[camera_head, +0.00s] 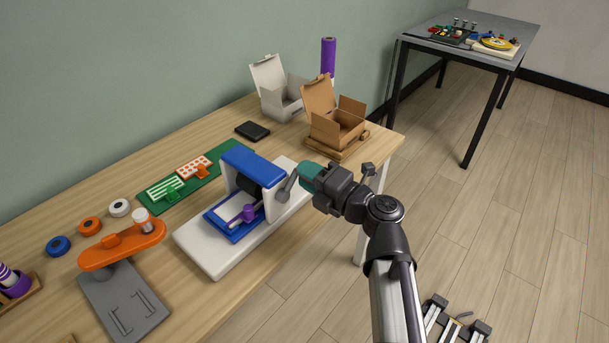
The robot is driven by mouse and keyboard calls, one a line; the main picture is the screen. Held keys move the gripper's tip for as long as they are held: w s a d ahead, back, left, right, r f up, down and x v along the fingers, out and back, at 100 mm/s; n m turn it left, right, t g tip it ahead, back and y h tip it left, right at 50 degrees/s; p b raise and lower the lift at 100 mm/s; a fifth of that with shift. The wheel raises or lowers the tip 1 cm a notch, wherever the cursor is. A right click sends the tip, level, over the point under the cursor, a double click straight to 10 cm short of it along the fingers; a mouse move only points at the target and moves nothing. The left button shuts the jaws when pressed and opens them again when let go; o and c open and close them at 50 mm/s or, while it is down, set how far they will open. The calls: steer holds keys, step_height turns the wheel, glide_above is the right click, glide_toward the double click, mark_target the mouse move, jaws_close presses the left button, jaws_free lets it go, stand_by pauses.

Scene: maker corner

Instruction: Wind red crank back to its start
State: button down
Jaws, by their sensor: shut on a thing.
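A machine with a white base (208,262) and a blue top (253,165) stands on the wooden table. A grey crank arm (284,191) sticks out on its right side, tilted up to the right. My gripper (306,173), with a teal part at its end, is shut at the upper end of this arm. The crank's handle is hidden there, and I see no red on the crank. A purple piece (248,213) sits on the blue bed at the machine's front.
An orange lever device (122,246) on a grey plate stands to the left. A green board (158,195) lies behind. Open white (280,100) and brown (336,126) boxes stand at the far end. Free floor lies to the right.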

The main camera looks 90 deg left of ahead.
steer(key=shift+s, duration=0.1)
steer(key=c, duration=0.9)
jaws_free()
steer(key=shift+d, duration=0.1)
steer(key=v, duration=1)
steer(key=shift+w+d, duration=0.2)
steer(key=shift+w, duration=0.1)
